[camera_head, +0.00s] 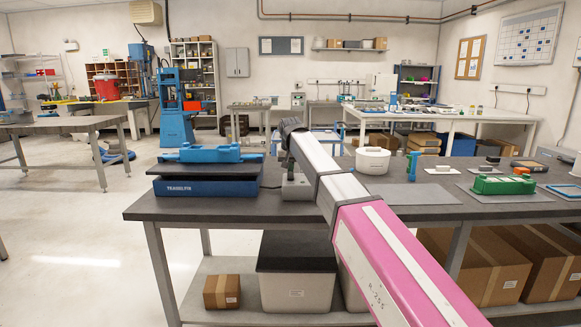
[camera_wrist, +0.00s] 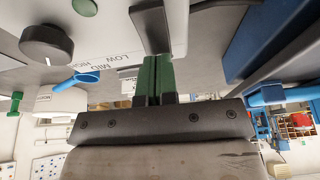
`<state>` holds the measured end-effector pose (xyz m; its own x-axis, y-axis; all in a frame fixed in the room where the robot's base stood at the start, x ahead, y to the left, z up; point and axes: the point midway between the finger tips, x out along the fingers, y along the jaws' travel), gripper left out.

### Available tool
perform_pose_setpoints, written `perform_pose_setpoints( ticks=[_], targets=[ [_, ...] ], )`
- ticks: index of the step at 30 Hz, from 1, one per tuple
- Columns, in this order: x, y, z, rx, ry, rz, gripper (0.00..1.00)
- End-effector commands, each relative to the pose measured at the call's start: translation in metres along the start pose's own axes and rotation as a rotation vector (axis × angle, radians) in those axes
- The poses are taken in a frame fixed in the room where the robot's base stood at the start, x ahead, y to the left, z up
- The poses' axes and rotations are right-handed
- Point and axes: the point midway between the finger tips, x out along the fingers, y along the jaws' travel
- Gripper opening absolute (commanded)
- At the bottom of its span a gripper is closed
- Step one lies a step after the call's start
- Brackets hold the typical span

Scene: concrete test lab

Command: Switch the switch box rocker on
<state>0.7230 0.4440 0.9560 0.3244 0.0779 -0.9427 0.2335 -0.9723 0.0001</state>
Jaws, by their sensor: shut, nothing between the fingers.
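The switch box (camera_head: 297,187) is a small grey box on the dark workbench, in the middle of the head view, partly hidden by my arm. In the wrist view its light panel (camera_wrist: 112,22) fills the top, with a black knob marked LOW, MID, HIGH and a round green part. A dark rocker (camera_wrist: 150,28) sits on the panel. My gripper (camera_wrist: 155,58) is shut and empty, its green fingers together at the rocker's near end. I cannot tell whether they touch it. In the head view the fingers are hidden behind my arm.
A blue TEADELFIN machine (camera_head: 205,187) stands close left of the box. A white round pot (camera_head: 372,160), a blue and orange item (camera_head: 413,166) and a green part (camera_head: 502,185) stand to the right.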

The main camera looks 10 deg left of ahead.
Motion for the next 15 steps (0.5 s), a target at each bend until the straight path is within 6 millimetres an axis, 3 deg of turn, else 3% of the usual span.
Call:
perform_pose_setpoints(
  ticks=[15],
  targets=[
    [0.0084,-0.0001,0.0005,0.0,-0.086,0.0,0.0]
  ],
)
